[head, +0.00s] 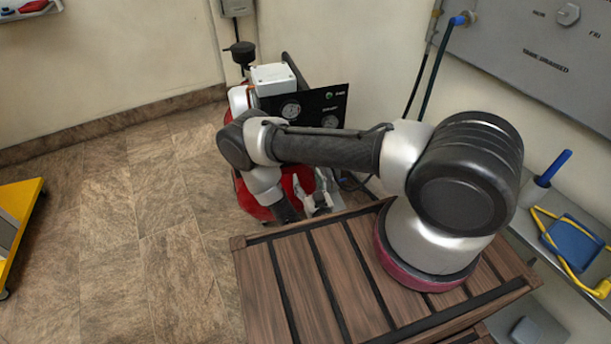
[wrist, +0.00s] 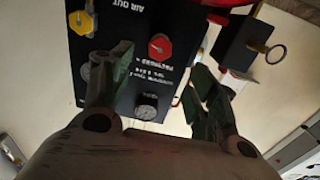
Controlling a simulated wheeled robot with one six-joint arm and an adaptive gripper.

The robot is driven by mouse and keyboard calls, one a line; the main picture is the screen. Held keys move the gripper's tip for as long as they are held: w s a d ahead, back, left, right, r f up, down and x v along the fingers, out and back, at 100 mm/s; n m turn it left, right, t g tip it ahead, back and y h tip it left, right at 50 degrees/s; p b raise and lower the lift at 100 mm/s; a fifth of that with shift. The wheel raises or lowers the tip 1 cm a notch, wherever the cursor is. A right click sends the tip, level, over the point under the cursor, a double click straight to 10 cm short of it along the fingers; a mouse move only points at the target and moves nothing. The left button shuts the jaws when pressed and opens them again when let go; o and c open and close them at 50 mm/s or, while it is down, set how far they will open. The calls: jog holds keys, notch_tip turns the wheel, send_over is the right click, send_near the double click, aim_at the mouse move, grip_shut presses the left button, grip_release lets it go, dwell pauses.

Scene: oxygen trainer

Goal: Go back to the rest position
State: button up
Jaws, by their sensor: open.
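My gripper (wrist: 165,82) is open and empty in the wrist view, its two fingers spread apart. The black panel (head: 318,112) also shows there, behind my forearm. My forearm and wrist hide part of the machine.
The red machine body (head: 254,203) stands close around my wrist. A grey wall panel (head: 540,58) with a hose is at the upper right. A shelf (head: 590,283) with blue and yellow items is at right. A yellow cart (head: 18,205) is at far left. Tiled floor (head: 150,225) between is clear.

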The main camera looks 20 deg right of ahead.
dwell(0.4)
jog(key=s+d+f+g+h, duration=0.1)
jog(key=s+f+g, duration=0.4)
jog(key=f+g, duration=0.25)
jog(key=s+d+f+g+h, duration=0.1)
jog(key=s+f+g, duration=0.45)
jog(key=f, duration=0.25)
notch_tip(320, 180, up, 34)
jog(key=a+n+g+y, duration=0.2)
jog(key=n+g, duration=0.1)
jog(key=g, duration=0.5)
jog(key=s+d+r+m+t, duration=0.1)
jog(key=d+r, duration=0.4)
jog(key=r, duration=0.6)
jog(key=s+d+r+m+t, duration=0.1)
jog(key=s+d+r+t, duration=0.3)
jog(key=r, duration=0.7)
jog(key=s+d+r+t, duration=0.2)
jog(key=s+d+r, duration=0.4)
jog(key=r, duration=0.5)
jog(key=shift+r+m, duration=0.3)
jog(key=shift+m, duration=0.1)
